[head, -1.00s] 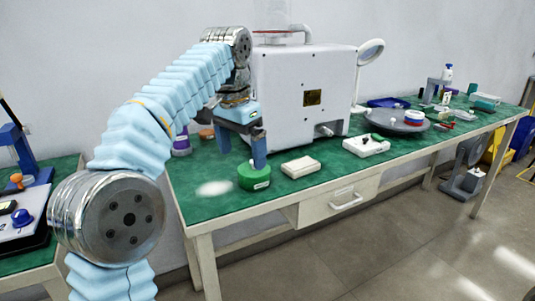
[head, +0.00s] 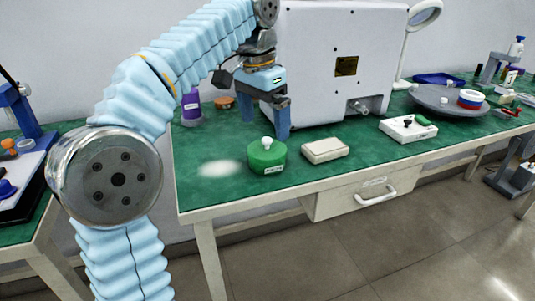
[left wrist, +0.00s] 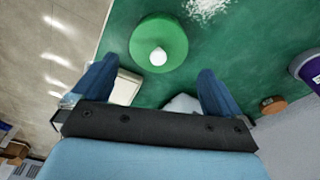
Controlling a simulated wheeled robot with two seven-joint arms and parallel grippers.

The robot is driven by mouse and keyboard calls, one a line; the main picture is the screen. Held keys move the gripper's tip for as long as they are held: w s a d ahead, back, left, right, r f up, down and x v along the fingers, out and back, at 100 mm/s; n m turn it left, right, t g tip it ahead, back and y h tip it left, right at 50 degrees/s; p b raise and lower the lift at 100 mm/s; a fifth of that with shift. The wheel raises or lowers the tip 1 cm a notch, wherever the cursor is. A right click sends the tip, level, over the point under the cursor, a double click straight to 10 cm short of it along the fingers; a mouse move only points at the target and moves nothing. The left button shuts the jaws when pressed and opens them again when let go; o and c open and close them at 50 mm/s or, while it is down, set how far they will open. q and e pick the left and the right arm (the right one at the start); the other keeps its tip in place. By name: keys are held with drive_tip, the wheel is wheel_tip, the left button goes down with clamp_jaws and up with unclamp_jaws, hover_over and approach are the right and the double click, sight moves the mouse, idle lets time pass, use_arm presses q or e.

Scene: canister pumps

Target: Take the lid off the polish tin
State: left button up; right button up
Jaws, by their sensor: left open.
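The green polish tin (head: 267,158) stands upright on the green bench top, with a white knob (head: 267,143) on its lid and a small label on its front. The lid is on the tin. My left gripper (head: 266,118) is open and empty, above and behind the tin in the head view, apart from it. In the left wrist view the tin (left wrist: 158,36) lies beyond the open fingers (left wrist: 157,72), its white knob (left wrist: 158,56) roughly centred between them. My right gripper is in neither view.
A cream box (head: 324,150) lies just right of the tin. White powder (head: 220,168) is spilled to its left. A large white machine (head: 340,60) stands behind. A purple bottle (head: 191,108) and an orange-brown round piece (head: 222,102) stand at the back left. The bench's front edge is close.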

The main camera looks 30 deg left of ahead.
sight(266, 139)
use_arm(q)
drive_tip(key=f, duration=0.2)
drive_tip(key=f+b, duration=0.1)
drive_tip(key=f, duration=0.2)
drive_tip(key=shift+w+d, duration=0.2)
drive_tip(key=c, duration=0.7)
drive_tip(key=shift+c, duration=0.2)
